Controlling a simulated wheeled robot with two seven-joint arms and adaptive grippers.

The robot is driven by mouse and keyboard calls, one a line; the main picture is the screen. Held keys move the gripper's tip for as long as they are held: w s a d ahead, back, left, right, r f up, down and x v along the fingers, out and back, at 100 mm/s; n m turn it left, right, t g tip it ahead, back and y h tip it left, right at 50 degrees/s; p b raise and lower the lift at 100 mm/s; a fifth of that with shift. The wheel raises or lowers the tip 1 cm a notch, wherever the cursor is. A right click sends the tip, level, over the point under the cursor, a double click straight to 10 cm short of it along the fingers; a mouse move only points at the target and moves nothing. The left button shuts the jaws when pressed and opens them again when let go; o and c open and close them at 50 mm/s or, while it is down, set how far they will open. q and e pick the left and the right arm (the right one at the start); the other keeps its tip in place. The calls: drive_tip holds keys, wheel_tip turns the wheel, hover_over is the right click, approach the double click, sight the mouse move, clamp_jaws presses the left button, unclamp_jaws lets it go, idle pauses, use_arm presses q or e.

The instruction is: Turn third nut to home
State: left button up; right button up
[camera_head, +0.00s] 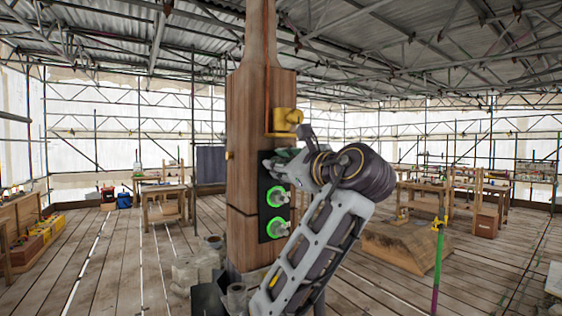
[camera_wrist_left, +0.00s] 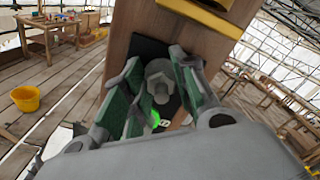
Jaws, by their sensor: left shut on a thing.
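A dark plate (camera_head: 265,232) is fixed to the front of the wooden post (camera_head: 247,120). Two grey nuts with green glowing rings, the middle nut (camera_head: 276,196) and the lower nut (camera_head: 277,227), sit on it. My left gripper (camera_head: 278,160) is at the top of the plate and covers that spot in the head view. In the left wrist view its green-padded fingers (camera_wrist_left: 156,80) are on either side of a grey hex nut (camera_wrist_left: 159,72), shut on it. A bit of green glow shows below this nut. My right gripper is in neither view.
A yellow bracket (camera_head: 284,121) juts from the post just above my left gripper. Stone-like blocks (camera_head: 195,268) lie at the post's foot. Workbenches (camera_head: 163,200) stand behind, and a yellow bucket (camera_wrist_left: 26,98) is on the plank floor.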

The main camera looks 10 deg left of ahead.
use_arm(q)
drive_tip(key=shift+w+d+f+m+p, duration=0.1)
drive_tip(key=shift+m+p, duration=0.05)
drive_tip(key=shift+m, duration=0.6)
drive_tip(key=shift+f+m+p, duration=0.1)
drive_tip(key=shift+m+p, duration=0.05)
drive_tip(key=shift+m, duration=0.6)
drive_tip(key=o, duration=1)
drive_tip(key=shift+r, duration=0.1)
drive_tip(key=shift+v, duration=6.05)
